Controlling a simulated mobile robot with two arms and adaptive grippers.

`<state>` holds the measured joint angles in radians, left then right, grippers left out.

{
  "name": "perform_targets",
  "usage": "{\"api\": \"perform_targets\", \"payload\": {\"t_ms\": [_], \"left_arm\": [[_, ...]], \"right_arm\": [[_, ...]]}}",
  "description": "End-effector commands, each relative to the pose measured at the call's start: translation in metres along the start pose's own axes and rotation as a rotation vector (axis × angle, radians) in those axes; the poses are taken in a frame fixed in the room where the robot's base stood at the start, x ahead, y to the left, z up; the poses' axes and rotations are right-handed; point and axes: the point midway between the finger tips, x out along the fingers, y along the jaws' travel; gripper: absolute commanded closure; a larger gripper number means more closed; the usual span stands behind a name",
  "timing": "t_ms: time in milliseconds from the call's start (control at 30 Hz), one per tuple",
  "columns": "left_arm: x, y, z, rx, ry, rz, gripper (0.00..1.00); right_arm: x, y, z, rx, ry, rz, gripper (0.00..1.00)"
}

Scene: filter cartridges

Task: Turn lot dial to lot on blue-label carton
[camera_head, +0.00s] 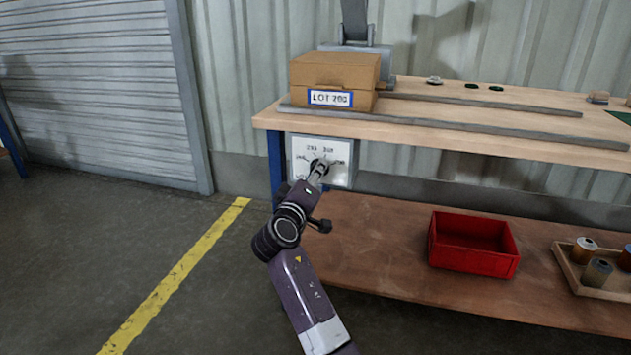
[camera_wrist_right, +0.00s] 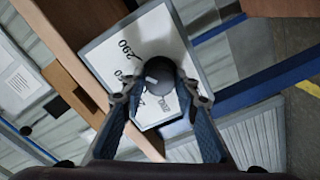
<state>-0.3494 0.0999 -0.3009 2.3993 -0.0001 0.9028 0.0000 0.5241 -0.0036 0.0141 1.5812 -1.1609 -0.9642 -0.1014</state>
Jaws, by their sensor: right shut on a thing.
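A brown carton (camera_head: 340,73) with a blue-edged label (camera_head: 330,98) sits on the bench top at its left end. The label appears to read LOT 290, though its last digits are blurred. A white dial panel (camera_head: 298,147) with printed numbers hangs below the bench top; it also shows in the right wrist view (camera_wrist_right: 110,62). One number there reads 290; others are partly hidden or unclear. My right gripper (camera_wrist_right: 160,92) is shut on the dark round dial knob (camera_wrist_right: 160,70), with one finger on each side. A pale mark shows on the knob's face, toward the left. My left gripper is out of view.
A red bin (camera_head: 474,262) and a tray of spools (camera_head: 590,288) stand on the lower shelf (camera_head: 385,235). Grey rails (camera_head: 470,127) run along the bench top. A blue bench leg (camera_head: 275,165) stands just left of the panel. The floor at left is clear.

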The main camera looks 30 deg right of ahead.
Motion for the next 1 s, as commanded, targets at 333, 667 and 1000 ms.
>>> {"api": "perform_targets", "payload": {"t_ms": [333, 667, 1000], "left_arm": [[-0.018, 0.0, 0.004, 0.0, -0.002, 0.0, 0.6], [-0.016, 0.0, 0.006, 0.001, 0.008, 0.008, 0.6], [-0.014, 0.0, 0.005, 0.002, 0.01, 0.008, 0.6]], "right_arm": [[-0.001, -0.004, 0.003, 0.184, -0.005, -0.004, 0.96], [-0.001, -0.003, 0.002, 0.235, -0.005, -0.005, 0.96], [-0.001, -0.003, 0.002, 0.236, -0.005, -0.005, 0.71]]}}
